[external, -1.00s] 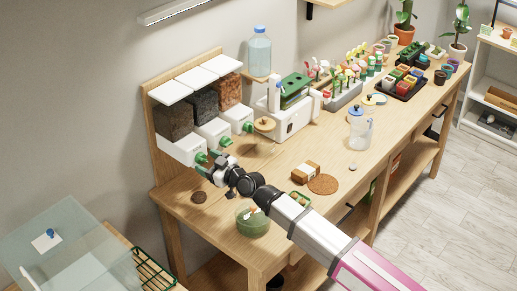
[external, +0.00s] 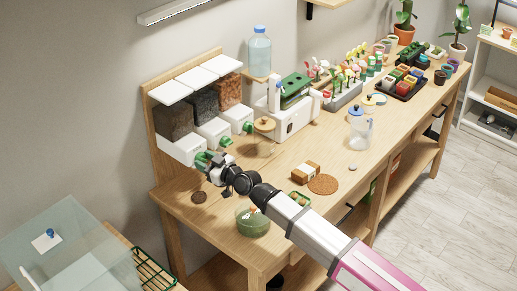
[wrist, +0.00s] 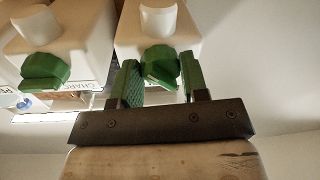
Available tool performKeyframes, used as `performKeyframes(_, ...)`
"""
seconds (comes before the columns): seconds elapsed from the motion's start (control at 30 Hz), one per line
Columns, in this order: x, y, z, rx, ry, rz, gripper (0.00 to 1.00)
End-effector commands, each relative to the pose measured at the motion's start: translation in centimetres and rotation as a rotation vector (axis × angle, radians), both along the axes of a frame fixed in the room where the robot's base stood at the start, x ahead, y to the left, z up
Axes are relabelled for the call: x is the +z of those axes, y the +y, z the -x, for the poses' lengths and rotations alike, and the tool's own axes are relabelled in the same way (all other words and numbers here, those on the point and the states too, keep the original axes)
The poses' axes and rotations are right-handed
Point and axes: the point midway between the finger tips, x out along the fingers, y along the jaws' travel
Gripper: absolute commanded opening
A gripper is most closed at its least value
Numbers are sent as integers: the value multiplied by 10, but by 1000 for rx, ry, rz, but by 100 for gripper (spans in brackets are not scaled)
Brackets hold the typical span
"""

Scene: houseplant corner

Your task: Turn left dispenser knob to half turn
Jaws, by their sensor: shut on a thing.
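The left dispenser (external: 181,150), with a white lower housing and dark contents above, is at the left end of the row of dispensers. Its green knob (wrist: 160,64) shows in the wrist view below a white spout. My gripper (external: 207,161) is at the front of this dispenser. In the wrist view, my gripper (wrist: 161,82) has its green-padded fingers on either side of the knob and is shut on it. The fingers partly hide the knob. Its exact angle is hard to tell.
The middle dispenser's green knob (wrist: 45,70) is close beside my gripper. A green bowl (external: 253,222) stands below my forearm, and a dark round disc (external: 198,197) lies near the table's left edge.

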Motion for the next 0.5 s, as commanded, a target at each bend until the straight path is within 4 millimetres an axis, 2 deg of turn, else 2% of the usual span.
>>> performKeyframes(0.5, -2, 1, 1, 1, 265, -260, 17)
